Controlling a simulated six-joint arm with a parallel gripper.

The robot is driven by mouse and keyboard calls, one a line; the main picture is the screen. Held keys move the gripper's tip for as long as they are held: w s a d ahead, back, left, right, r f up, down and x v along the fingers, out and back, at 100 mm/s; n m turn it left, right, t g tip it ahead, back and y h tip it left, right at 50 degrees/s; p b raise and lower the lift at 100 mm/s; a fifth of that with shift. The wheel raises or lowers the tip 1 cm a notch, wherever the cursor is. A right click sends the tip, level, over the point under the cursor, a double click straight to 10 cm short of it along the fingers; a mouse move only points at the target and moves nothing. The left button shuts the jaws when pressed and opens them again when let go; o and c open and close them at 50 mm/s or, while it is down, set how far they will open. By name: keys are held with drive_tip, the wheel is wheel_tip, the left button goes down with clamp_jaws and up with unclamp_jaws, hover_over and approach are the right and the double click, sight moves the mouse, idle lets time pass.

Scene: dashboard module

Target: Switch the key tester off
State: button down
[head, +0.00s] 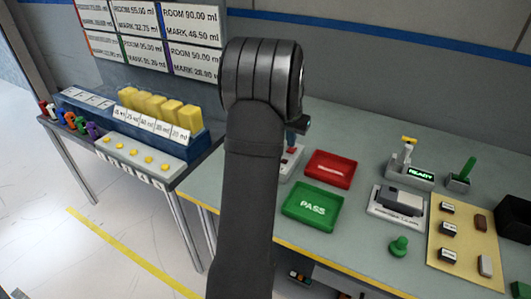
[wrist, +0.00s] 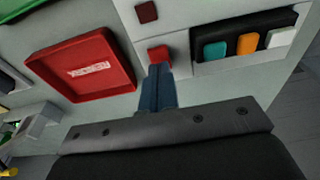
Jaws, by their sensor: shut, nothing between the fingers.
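The key tester (wrist: 190,12), a pale grey box, is at the top of the wrist view. On it are a red square button (wrist: 158,54), a small dark red square (wrist: 147,12) and a black holder with teal, orange and white keys (wrist: 246,44). My gripper (wrist: 160,70) is shut and empty, its blue fingertips at the lower edge of the red button. I cannot tell whether they touch it. In the head view the tester (head: 288,167) is mostly hidden behind my arm.
A red tray (head: 331,169) and a green PASS tray (head: 310,206) lie right of my arm. Further right are a grey device (head: 398,203), a green knob (head: 399,246) and a READY display (head: 421,175). The tester stands near a bench edge in the wrist view.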

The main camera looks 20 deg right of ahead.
drive_tip(key=shift+f, duration=1.1)
idle(0.6)
drive_tip(key=shift+r, duration=3.55)
wheel_tip(320, 180, down, 7)
drive_tip(key=shift+f, duration=0.1)
